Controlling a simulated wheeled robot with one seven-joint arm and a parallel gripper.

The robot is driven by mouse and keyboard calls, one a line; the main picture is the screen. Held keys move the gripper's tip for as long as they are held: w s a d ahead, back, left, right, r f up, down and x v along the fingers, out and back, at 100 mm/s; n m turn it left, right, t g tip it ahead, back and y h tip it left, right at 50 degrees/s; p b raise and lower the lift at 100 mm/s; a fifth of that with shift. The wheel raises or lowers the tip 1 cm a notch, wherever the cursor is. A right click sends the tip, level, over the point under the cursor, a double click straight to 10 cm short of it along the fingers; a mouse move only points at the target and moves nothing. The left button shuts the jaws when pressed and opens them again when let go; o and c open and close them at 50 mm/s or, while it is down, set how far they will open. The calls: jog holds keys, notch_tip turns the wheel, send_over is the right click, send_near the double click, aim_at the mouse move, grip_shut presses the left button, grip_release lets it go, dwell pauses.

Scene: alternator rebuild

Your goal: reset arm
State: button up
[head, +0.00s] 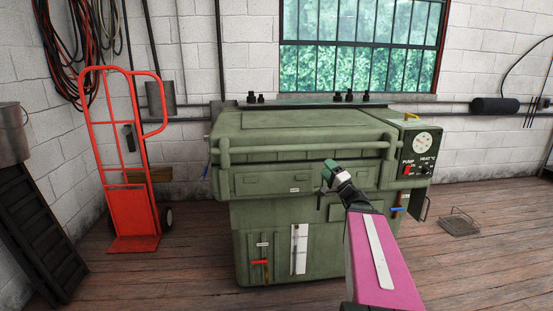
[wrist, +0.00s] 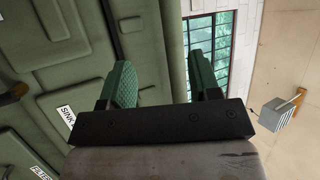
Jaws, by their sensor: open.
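My gripper (head: 328,178) is in front of the green cabinet-like machine (head: 270,185), near the right part of its front, at about the height of its upper panel. My pink arm reaches up to it from the lower right in the head view. In the wrist view the two green-padded fingers of my gripper (wrist: 162,88) stand wide apart with nothing held between them. The machine's green front fills the left of the wrist view, tilted, with a "SINK" label (wrist: 67,115). Whether the gripper touches the machine cannot be told.
A red hand truck (head: 130,195) stands to the left against the brick wall. A control box (head: 417,145) with a gauge sits at the machine's right end. The wooden floor around the machine's front is mostly clear.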

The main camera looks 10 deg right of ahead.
jog(key=s+a+f+n+g+y, duration=0.1)
jog(key=s+a+f+n+g, duration=0.25)
jog(key=a+f+g, duration=0.45)
jog(key=s+a+f+n+g, duration=0.2)
jog(key=a+f+n+g, duration=0.25)
jog(key=a+f, duration=0.45)
jog(key=s+d+f+n+g+h, duration=0.2)
jog(key=s+f+g+h, duration=0.6)
jog(key=f, duration=0.6)
jog(key=shift+s+d+h, duration=0.9)
jog(key=shift+s+h, duration=0.5)
jog(key=shift+h, duration=0.1)
